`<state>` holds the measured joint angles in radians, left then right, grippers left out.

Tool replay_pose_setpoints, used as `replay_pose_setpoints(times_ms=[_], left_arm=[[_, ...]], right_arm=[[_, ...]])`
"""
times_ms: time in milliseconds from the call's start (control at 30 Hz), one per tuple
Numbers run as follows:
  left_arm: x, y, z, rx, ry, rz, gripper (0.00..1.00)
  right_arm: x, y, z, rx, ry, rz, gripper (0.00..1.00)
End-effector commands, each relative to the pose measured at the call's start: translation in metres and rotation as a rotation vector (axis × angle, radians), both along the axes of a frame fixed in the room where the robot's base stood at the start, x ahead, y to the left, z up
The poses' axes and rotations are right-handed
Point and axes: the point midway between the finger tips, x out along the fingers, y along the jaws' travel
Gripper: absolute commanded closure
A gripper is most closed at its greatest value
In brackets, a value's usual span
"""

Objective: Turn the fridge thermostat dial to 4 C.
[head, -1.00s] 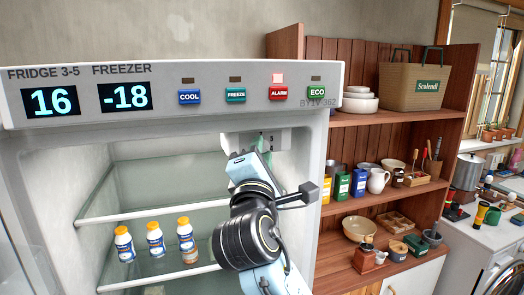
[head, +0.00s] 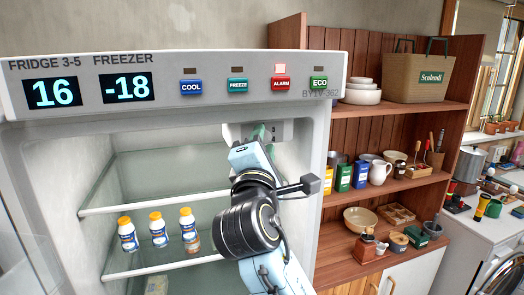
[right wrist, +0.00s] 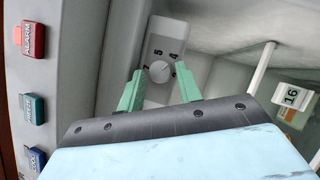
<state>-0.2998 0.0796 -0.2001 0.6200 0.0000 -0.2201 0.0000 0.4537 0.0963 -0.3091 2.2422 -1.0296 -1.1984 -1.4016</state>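The thermostat dial (right wrist: 160,71) is a round, pale knob on a grey plate (right wrist: 157,50) inside the fridge, with numbers printed around it; 5, 4 and 7 are legible. My right gripper (right wrist: 161,84) is open. Its two green fingers stand apart on either side of the dial in the right wrist view; I cannot tell whether they touch it. In the head view the right gripper (head: 260,136) reaches up under the control panel and hides the dial. The fridge display (head: 53,92) reads 16. My left gripper is not in view.
The panel (head: 220,66) overhangs the opening and carries several buttons and a freezer display (head: 128,87) reading -18. Glass shelves (head: 150,209) and orange-capped bottles (head: 158,231) are inside. A small 16 readout (right wrist: 291,96) shows. A wooden shelf unit (head: 390,125) stands right.

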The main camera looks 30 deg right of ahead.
Motion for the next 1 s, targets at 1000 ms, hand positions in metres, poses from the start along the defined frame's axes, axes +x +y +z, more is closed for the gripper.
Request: replay_pose_setpoints(times_ms=[1000], left_arm=[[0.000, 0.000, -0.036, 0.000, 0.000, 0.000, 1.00]], right_arm=[[-0.101, 0.079, -0.035, 0.001, -0.001, 0.000, 0.65]])
